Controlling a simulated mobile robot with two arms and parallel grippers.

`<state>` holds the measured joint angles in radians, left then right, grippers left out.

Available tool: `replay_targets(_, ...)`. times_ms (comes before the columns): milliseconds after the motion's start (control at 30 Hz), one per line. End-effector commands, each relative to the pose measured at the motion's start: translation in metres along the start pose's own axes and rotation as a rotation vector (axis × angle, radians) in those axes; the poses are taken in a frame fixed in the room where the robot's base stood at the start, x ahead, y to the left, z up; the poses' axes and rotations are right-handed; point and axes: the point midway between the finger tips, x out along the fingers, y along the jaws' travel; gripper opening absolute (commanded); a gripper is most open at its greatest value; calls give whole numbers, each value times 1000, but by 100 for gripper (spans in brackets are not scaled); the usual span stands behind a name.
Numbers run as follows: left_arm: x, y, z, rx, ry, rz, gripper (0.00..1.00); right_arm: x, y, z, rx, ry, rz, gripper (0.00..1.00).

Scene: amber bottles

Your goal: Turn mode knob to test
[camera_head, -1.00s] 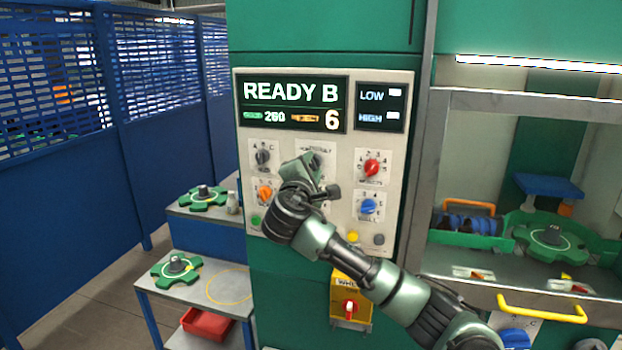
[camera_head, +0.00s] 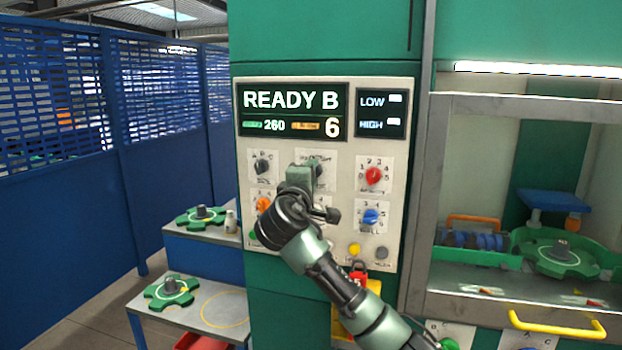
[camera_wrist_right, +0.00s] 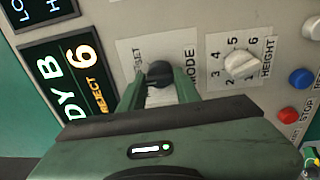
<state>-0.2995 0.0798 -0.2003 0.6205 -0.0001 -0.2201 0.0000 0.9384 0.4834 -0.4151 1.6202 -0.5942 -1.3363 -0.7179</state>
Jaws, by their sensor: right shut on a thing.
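The letters SET show beside the knob in the wrist view; the rest of that label and the knob's pointer are not clear. My left gripper is not in view.
The display (camera_head: 292,109) reads READY B, 260 and 6. Close around are a black knob (camera_head: 262,166), an orange knob (camera_head: 264,204), a red knob (camera_head: 373,175) and a blue knob (camera_head: 371,216). The white height knob (camera_wrist_right: 241,65) is beside my gripper.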

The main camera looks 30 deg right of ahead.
Motion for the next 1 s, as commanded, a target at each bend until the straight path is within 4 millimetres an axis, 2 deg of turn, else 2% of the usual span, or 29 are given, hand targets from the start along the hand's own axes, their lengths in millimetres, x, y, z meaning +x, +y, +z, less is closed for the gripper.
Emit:
replay_targets(233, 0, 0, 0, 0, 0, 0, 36, 0, -4, -1, -4, 1, -8, 0)
replay_targets(267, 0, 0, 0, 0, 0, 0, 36, 0, -4, -1, -4, 1, -8, 35)
replay_targets(300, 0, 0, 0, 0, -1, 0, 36, 0, -4, -1, -4, 1, -8, 46)
replay_targets(333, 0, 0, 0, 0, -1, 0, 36, 0, -4, -1, -4, 1, -7, 52)
replay_targets(633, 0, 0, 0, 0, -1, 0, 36, 0, -2, 0, -2, 1, -3, 52)
replay_targets(733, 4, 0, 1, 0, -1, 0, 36, -6, -3, -1, -2, 1, -2, 52)
replay_targets(1000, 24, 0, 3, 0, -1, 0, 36, -50, -6, -2, -1, 4, -3, 52)
